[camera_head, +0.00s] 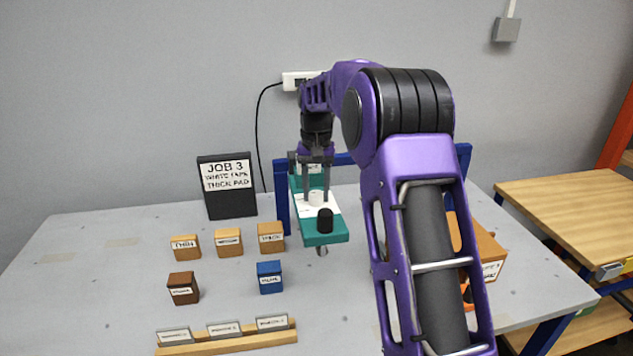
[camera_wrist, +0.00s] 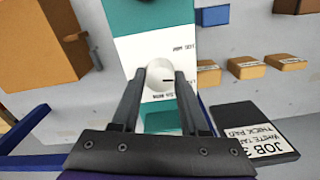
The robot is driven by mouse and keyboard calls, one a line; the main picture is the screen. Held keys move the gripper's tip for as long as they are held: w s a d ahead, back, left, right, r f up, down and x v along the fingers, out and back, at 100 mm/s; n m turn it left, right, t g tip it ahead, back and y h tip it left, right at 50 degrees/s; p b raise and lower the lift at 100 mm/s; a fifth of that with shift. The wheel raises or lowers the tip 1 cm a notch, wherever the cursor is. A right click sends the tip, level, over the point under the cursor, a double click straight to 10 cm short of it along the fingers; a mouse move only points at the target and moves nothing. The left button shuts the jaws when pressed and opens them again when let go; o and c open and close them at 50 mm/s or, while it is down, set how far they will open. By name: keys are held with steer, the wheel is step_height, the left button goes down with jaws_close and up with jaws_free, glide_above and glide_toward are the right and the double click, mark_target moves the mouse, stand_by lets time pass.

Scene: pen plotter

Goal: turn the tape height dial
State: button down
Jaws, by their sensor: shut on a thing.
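The white dial (camera_head: 316,198) is a round knob on the white label plate of the teal plotter head (camera_head: 342,228). My gripper (camera_head: 317,192) comes down from above and is shut on the dial, with one finger on each side. In the wrist view my gripper (camera_wrist: 160,84) partly hides the dial's sides and the lower print.
A black knob (camera_head: 325,219) stands on the head's front end. A blue frame (camera_head: 283,200) is behind it. A black sign (camera_head: 228,203) reads JOB 3, white tape, thick pad. Several labelled blocks (camera_head: 229,243) and a wooden rack (camera_head: 228,345) lie at left.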

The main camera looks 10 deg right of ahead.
mark_target(315, 193)
steer(key=n+p, duration=0.1)
steer(key=n, duration=0.1)
steer(key=shift+r+n, duration=0.1)
steer(key=shift+n, duration=0.3)
steer(key=shift+a+n, duration=0.1)
steer(key=shift+n, duration=1.7)
steer(key=shift+c, duration=2.1)
jaws_free()
step_height(315, 193, up, 17)
steer(key=shift+r, duration=0.15)
